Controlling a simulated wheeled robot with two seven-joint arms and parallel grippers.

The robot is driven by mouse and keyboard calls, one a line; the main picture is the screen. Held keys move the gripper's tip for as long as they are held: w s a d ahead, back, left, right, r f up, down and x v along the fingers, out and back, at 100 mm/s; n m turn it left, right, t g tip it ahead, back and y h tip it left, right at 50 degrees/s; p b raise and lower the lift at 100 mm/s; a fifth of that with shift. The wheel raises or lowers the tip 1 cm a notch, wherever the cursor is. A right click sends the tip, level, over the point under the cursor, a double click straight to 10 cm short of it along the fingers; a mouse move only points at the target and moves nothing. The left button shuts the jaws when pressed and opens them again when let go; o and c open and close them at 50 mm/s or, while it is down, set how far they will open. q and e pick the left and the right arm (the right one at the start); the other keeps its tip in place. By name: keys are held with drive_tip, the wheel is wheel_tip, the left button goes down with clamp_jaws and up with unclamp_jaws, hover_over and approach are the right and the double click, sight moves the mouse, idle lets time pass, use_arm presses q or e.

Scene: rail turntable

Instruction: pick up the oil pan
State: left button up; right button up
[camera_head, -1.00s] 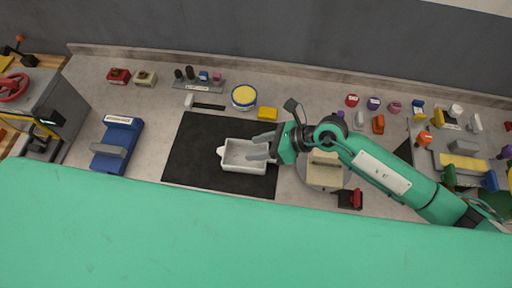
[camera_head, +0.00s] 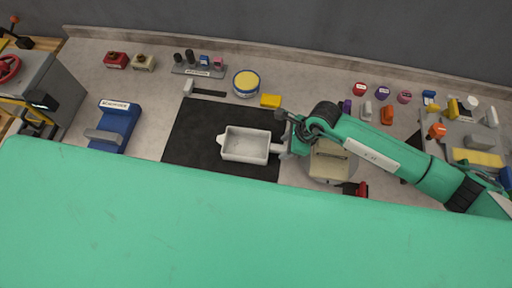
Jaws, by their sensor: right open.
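The oil pan (camera_head: 246,158) is a light grey, open rectangular tray with a small spout on its left side. It lies on a black mat (camera_head: 192,140) and looks empty. My right gripper (camera_head: 275,148) comes in from the right, with its pale fingers at the pan's right edge. The gripper is open. Whether a finger touches the rim cannot be told, as the fingers are seen nearly edge-on. My left gripper is not in view.
A beige block on a round plate (camera_head: 330,165) sits under my right forearm. A blue holder (camera_head: 117,127) stands left of the mat. A yellow-lidded tub (camera_head: 246,82) and a yellow block (camera_head: 270,101) lie behind the mat. A large green surface (camera_head: 240,215) fills the front.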

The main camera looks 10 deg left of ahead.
sight(279, 147)
drive_tip(key=x, duration=0.1)
drive_tip(key=b+x, duration=0.1)
drive_tip(key=x, duration=0.1)
drive_tip(key=b+x, duration=0.1)
drive_tip(key=x, duration=0.1)
drive_tip(key=shift+w+a, duration=0.25)
drive_tip(key=shift+w, duration=0.1)
drive_tip(key=shift+r, duration=0.1)
drive_tip(key=shift+c, duration=0.7)
clamp_jaws()
